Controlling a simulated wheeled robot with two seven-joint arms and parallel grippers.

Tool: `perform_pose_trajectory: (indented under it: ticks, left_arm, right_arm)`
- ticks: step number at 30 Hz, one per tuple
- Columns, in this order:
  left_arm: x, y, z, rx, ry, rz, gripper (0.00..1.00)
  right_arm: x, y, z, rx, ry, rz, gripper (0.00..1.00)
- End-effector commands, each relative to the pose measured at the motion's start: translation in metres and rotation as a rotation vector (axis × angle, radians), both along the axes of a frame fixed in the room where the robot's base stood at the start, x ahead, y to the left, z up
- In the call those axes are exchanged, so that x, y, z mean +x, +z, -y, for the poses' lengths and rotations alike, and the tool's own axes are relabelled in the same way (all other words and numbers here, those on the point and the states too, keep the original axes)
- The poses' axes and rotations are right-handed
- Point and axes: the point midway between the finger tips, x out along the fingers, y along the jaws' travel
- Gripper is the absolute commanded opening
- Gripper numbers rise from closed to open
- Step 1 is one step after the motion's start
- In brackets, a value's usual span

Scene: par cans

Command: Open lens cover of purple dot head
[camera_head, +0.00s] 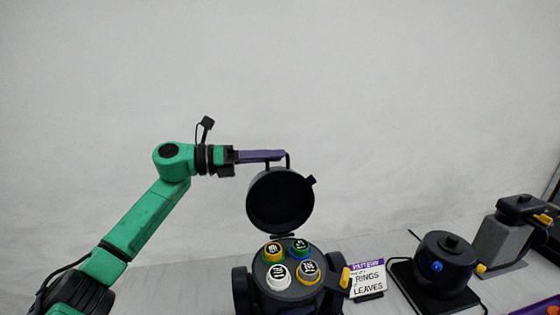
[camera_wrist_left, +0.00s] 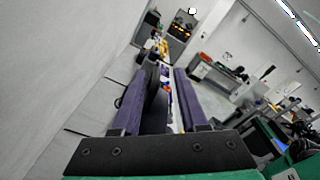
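A dark par can head (camera_head: 290,290) stands at the bottom middle of the head view, with several round lenses with yellow, white, green and blue rims facing up. Its round dark lens cover (camera_head: 280,200) stands raised, well off the lenses. I see no purple dot on this head. My left gripper (camera_head: 286,156) is at the cover's upper edge; its purple fingers stand apart in the left wrist view (camera_wrist_left: 165,80), with a dark disc, apparently the cover (camera_wrist_left: 155,105), between them. Contact cannot be told.
A second dark head (camera_head: 445,265) with a blue dot stands to the right on a black base. A small sign (camera_head: 367,279) sits between the heads. A grey device (camera_head: 505,238) with yellow parts stands at the far right.

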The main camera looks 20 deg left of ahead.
Motion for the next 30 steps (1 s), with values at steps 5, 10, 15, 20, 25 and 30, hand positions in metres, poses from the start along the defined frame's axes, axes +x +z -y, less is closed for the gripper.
perform_pose_trajectory:
  ticks: [5,10,15,20,25,30]
  left_arm:
    - [-0.027,-0.010,-0.047,0.005,0.005,-0.002,0.42]
    - [-0.052,-0.005,-0.085,0.004,0.004,-0.003,0.42]
    - [-0.063,-0.001,-0.102,0.003,-0.001,-0.004,0.42]
    - [-0.064,0.001,-0.104,0.002,-0.001,-0.004,0.42]
    - [-0.064,0.001,-0.104,0.002,-0.001,-0.004,0.42]
    - [-0.064,0.001,-0.104,0.002,-0.001,-0.004,0.42]
  right_arm:
    - [0.000,-0.036,0.000,0.000,0.000,0.000,0.00]
    - [0.000,-0.052,0.000,0.000,0.000,0.000,0.00]
    - [0.000,-0.056,0.000,0.000,0.000,0.000,0.00]
    - [0.000,-0.055,0.000,0.000,0.001,0.000,0.00]
    - [0.000,-0.055,0.000,0.000,0.001,0.001,0.00]
    - [0.001,-0.055,0.000,0.000,0.001,0.001,0.00]
